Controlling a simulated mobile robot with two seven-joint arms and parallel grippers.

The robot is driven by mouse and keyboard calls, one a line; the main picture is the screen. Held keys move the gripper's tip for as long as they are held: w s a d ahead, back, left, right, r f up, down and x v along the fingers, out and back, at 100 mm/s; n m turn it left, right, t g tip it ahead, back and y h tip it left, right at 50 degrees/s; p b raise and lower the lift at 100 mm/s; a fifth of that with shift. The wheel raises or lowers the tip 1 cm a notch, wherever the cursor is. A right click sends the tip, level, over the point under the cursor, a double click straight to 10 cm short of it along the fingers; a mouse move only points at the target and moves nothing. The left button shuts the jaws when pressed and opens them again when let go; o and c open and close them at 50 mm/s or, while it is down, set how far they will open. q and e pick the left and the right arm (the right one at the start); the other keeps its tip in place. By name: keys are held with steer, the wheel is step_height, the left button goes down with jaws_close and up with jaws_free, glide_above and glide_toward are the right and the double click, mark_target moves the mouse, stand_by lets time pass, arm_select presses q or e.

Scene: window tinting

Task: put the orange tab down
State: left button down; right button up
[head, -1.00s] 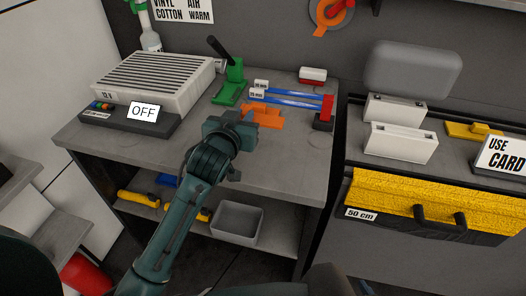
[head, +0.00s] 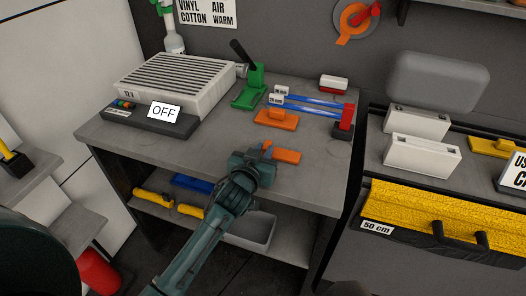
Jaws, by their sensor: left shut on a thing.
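My left gripper (head: 265,156) reaches in over the front part of the grey table and is shut on a small orange tab (head: 285,155). The tab sticks out to the right of the fingers, over bare table top. I cannot tell whether it touches the table. Part of it is hidden by the gripper. A second orange piece (head: 277,119), like a block with a raised top, lies behind it on the table, apart from the gripper. My right gripper is not in view.
Blue strips (head: 315,107) with white labels and a red end lie behind the orange piece. A green stand (head: 250,90) and a white ribbed box (head: 175,82) with an OFF sign (head: 164,111) stand to the left. The table's front right (head: 315,185) is clear.

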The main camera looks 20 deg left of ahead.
arm_select(q)
steer(key=shift+f, duration=0.15)
steer(key=c, duration=1.3)
jaws_free()
steer(key=shift+c, duration=0.2)
steer(key=shift+r, duration=0.25)
steer(key=s+r, duration=0.2)
steer(key=s, duration=1)
steer(key=s+d+f+m+g+h, duration=0.2)
steer(key=s+f+g, duration=0.3)
steer(key=s+f, duration=0.9)
steer(key=shift+s+d+f+m+h, duration=0.15)
steer(key=shift+d+f+m+h, duration=0.1)
steer(key=shift+d+m+h, duration=0.25)
